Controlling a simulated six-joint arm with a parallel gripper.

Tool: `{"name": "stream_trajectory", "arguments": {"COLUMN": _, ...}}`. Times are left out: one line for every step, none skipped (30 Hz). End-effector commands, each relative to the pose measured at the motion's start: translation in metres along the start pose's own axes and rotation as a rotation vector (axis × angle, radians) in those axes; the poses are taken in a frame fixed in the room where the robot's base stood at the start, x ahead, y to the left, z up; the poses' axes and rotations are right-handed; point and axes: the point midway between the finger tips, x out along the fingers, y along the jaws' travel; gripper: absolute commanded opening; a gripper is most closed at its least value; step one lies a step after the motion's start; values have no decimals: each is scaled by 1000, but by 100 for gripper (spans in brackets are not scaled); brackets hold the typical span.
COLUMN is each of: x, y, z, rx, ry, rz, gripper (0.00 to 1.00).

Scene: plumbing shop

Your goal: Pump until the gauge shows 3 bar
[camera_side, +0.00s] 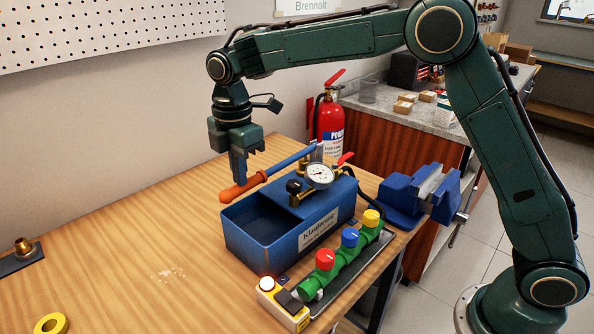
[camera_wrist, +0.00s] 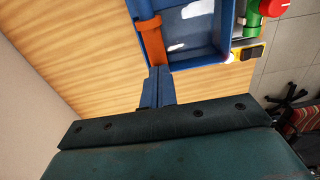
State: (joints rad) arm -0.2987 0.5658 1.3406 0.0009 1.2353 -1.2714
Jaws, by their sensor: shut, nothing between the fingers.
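A blue test pump (camera_side: 290,245) with an open tank stands on the wooden bench. Its blue lever (camera_side: 290,160) ends in an orange grip (camera_side: 243,187) over the left end of the tank. A round white-faced gauge (camera_side: 319,175) sits on top of the pump; its needle reading is too small to tell. My gripper (camera_side: 240,180) points down, shut and empty, with its fingertips at the orange grip. In the wrist view the shut fingers (camera_wrist: 157,85) reach to the end of the orange grip (camera_wrist: 152,42); whether they touch it I cannot tell.
A green manifold (camera_side: 340,262) with red, blue and yellow knobs lies in front of the pump, beside a yellow switch box (camera_side: 283,302) with a lit lamp. A blue vise (camera_side: 420,195) and a fire extinguisher (camera_side: 329,128) stand behind. The bench's left part is mostly clear.

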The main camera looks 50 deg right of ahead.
Motion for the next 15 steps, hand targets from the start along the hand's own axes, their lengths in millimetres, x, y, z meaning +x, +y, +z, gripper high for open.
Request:
{"name": "stream_trajectory", "arguments": {"x": 7, "y": -1, "z": -2, "rx": -3, "ry": -1, "rz": -5, "gripper": 0}}
{"name": "stream_trajectory", "arguments": {"x": 9, "y": -1, "z": -2, "rx": -3, "ry": -1, "rz": -4, "gripper": 0}}
{"name": "stream_trajectory", "arguments": {"x": 8, "y": 0, "z": -2, "rx": -3, "ry": 0, "rz": -2, "gripper": 0}}
{"name": "stream_trajectory", "arguments": {"x": 8, "y": 0, "z": -2, "rx": -3, "ry": 0, "rz": -2, "gripper": 0}}
{"name": "stream_trajectory", "arguments": {"x": 7, "y": 0, "z": -2, "rx": -3, "ry": 0, "rz": -1, "gripper": 0}}
{"name": "stream_trajectory", "arguments": {"x": 6, "y": 0, "z": -2, "rx": -3, "ry": 0, "rz": -1, "gripper": 0}}
{"name": "stream_trajectory", "arguments": {"x": 5, "y": 0, "z": -2, "rx": -3, "ry": 0, "rz": -1, "gripper": 0}}
{"name": "stream_trajectory", "arguments": {"x": 3, "y": 0, "z": -1, "rx": -3, "ry": 0, "rz": -1, "gripper": 0}}
{"name": "stream_trajectory", "arguments": {"x": 0, "y": 0, "z": -1, "rx": -2, "ry": 0, "rz": -1, "gripper": 0}}
{"name": "stream_trajectory", "arguments": {"x": -4, "y": 0, "z": 0, "rx": -2, "ry": 0, "rz": -1, "gripper": 0}}
{"name": "stream_trajectory", "arguments": {"x": -7, "y": 0, "z": 0, "rx": -2, "ry": 1, "rz": 1, "gripper": 0}}
{"name": "stream_trajectory", "arguments": {"x": -12, "y": 0, "z": 1, "rx": -2, "ry": 1, "rz": 1, "gripper": 0}}
{"name": "stream_trajectory", "arguments": {"x": -16, "y": 0, "z": 2, "rx": -1, "ry": 1, "rz": 1, "gripper": 0}}
{"name": "stream_trajectory", "arguments": {"x": -21, "y": 0, "z": 2, "rx": -1, "ry": 1, "rz": 2, "gripper": 0}}
{"name": "stream_trajectory", "arguments": {"x": -27, "y": 1, "z": 3, "rx": -1, "ry": 1, "rz": 2, "gripper": 0}}
